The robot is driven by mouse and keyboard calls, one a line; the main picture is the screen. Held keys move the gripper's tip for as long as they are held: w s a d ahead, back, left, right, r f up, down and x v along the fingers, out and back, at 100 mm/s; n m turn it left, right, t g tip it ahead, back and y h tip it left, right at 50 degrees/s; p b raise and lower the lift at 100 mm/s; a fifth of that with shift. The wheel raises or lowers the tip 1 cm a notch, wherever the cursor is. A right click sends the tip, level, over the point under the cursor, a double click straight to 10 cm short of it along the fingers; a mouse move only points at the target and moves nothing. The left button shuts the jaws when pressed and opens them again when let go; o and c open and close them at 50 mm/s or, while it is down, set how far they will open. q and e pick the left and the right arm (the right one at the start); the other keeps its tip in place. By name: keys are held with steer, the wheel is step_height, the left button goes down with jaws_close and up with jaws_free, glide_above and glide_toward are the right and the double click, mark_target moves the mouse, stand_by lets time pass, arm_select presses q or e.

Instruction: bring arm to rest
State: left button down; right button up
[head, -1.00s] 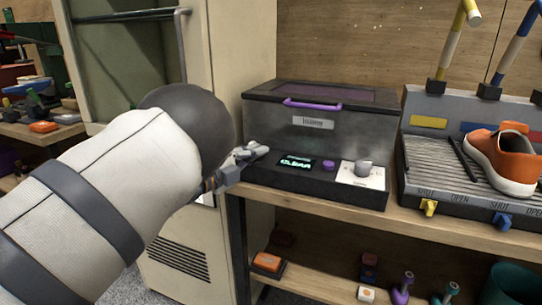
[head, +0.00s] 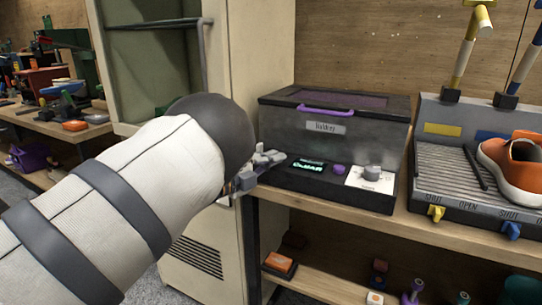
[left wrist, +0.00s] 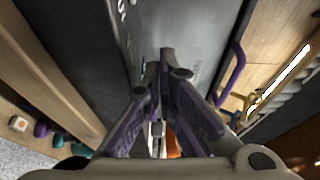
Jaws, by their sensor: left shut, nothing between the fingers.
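My left arm comes in from the left in the head view, and its gripper (head: 262,165) is at the left front corner of the dark machine (head: 333,142). The forearm hides part of the gripper. In the left wrist view the two purple-lined fingers (left wrist: 160,82) are shut with nothing between them. The machine's dark casing (left wrist: 185,35) fills the space beyond the fingertips. I cannot tell whether they touch it. The machine has a lit display (head: 309,166), a purple button (head: 338,170), a grey knob (head: 372,173) and a lid with a purple handle (head: 325,111). My right gripper is not in view.
An orange sneaker (head: 515,165) sits on a grey ribbed stand (head: 447,160) right of the machine. A tall cream cabinet (head: 262,60) stands behind my arm. The wooden shelf (head: 460,238) carries the machine, with small items below. A cluttered bench lies at far left.

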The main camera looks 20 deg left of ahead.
arm_select(q)
steer(key=a+v, duration=0.1)
steer(key=v, duration=0.6)
steer(key=s+a+f+n+g+y+p, duration=0.1)
steer(key=s+f+n+g+y, duration=0.3)
steer(key=s+f+n, duration=0.5)
steer(key=s+a+f+n+g+y+p, duration=0.1)
steer(key=s+f+n+g+y, duration=0.3)
steer(key=s+f, duration=0.95)
steer(key=s+d+f+n+g, duration=0.2)
steer(key=s+d+n+g, duration=0.1)
steer(key=s, duration=0.6)
steer(key=s+d+f+n+g+h+p, duration=0.1)
steer(key=s+d+f+n+g, duration=0.1)
steer(key=s, duration=0.8)
steer(key=s+d+f+n+g, duration=0.3)
steer(key=s+d+n+g, duration=0.1)
steer(key=s, duration=0.6)
steer(key=shift+n+g+h, duration=0.3)
steer(key=shift+n+g, duration=0.2)
steer(key=shift+g, duration=0.7)
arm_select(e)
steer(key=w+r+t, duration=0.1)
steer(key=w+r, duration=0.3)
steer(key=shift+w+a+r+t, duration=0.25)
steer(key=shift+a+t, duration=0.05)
arm_select(q)
steer(key=shift+d, duration=0.15)
